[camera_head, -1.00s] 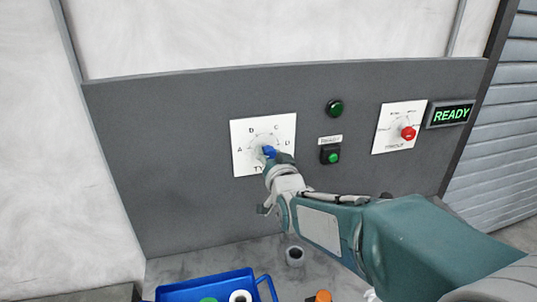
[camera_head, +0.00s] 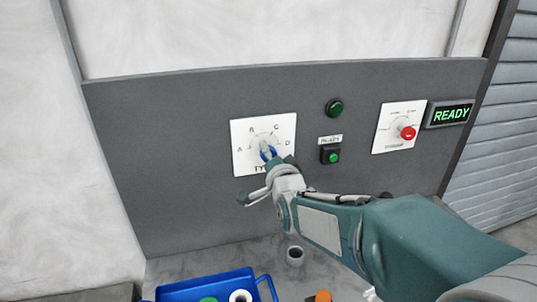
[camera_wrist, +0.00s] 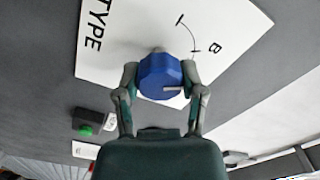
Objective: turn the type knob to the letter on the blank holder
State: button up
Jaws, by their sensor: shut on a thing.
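The blue type knob (camera_head: 269,155) sits on a white plate (camera_head: 241,163) marked A, B, C and D on the grey panel. My gripper (camera_head: 268,153) is shut on the knob. In the wrist view the blue knob (camera_wrist: 158,72) is between the two fingers of my gripper (camera_wrist: 160,80), one on each side. A pale line on the knob's face points right in that view, the side where the letter B shows. I cannot tell exactly which letter it points to. No letter on a blank holder can be made out.
A green lamp (camera_head: 335,108), a green button (camera_head: 333,157), a red knob on a white plate (camera_head: 408,132) and a READY sign (camera_head: 450,114) are to the right. Below are a blue tray (camera_head: 205,285), a grey cup (camera_head: 295,257) and an orange-topped thing (camera_head: 323,296).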

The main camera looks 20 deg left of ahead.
dwell(0.4)
jog(key=o, duration=1.1)
jog(key=shift+w+d, duration=0.1)
jog(key=shift+o, duration=0.2)
jog(key=v, duration=1.2)
jog(key=shift+f, duration=0.1)
